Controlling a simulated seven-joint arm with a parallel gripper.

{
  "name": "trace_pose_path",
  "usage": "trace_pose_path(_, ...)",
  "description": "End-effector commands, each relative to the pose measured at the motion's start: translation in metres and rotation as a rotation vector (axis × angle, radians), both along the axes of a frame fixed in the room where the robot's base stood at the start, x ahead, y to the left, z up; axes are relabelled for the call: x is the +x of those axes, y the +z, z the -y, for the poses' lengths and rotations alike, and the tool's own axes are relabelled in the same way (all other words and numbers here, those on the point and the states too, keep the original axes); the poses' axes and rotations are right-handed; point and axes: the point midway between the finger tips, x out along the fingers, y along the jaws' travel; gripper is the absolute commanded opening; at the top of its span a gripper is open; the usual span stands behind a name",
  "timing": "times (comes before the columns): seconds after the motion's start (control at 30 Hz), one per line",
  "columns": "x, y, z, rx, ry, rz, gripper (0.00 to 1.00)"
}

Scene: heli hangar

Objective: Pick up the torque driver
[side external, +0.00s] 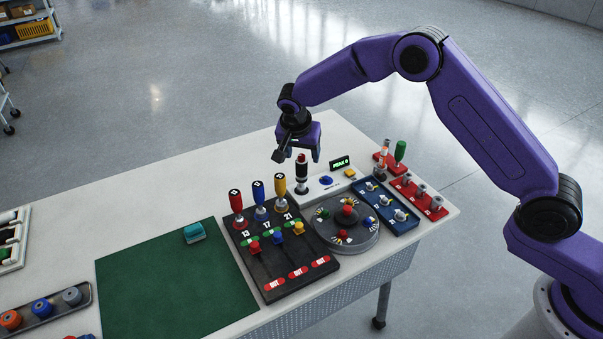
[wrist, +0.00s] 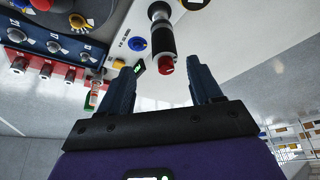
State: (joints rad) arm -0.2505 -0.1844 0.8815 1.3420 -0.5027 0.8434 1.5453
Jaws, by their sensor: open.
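A black-handled tool with a red end cap and a pale band (side external: 302,172), which looks like the torque driver, stands upright at the left end of a white tester with a lit "PEAK 0" display (side external: 340,164). In the wrist view the driver (wrist: 161,38) lies just beyond the fingertips, roughly in line with the gap between them, its red cap nearest me. My gripper (side external: 297,156) is open and empty, pointing down above the driver and apart from it; both fingers also show in the wrist view (wrist: 162,80).
A dark block (side external: 305,265) left of the driver holds upright red, blue and yellow handles (side external: 260,190). A grey round dial (side external: 345,240), a blue knob panel (side external: 386,212) and a red rack (side external: 418,197) stand close by. The green mat (side external: 165,280) is mostly clear.

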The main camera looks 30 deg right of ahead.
Motion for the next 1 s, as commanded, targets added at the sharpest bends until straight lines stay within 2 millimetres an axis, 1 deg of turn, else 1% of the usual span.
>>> trace_pose_path(0.03,0.002,-0.008,0.003,-0.001,-0.001,-0.003,0.64)
trace_pose_path(0.1,0.005,-0.017,0.005,0.0,0.0,-0.001,0.64)
trace_pose_path(0.2,0.007,-0.025,0.007,0.001,0.0,-0.001,0.64)
trace_pose_path(0.37,0.009,-0.032,0.008,0.0,0.001,0.0,0.64)
trace_pose_path(0.6,0.019,-0.06,0.01,0.0,0.001,-0.002,0.64)
trace_pose_path(0.7,0.022,-0.07,0.014,-0.001,0.0,-0.001,0.64)
trace_pose_path(0.8,0.024,-0.076,0.015,0.001,0.0,-0.001,0.64)
trace_pose_path(1.0,0.025,-0.077,0.015,0.001,0.001,0.001,0.64)
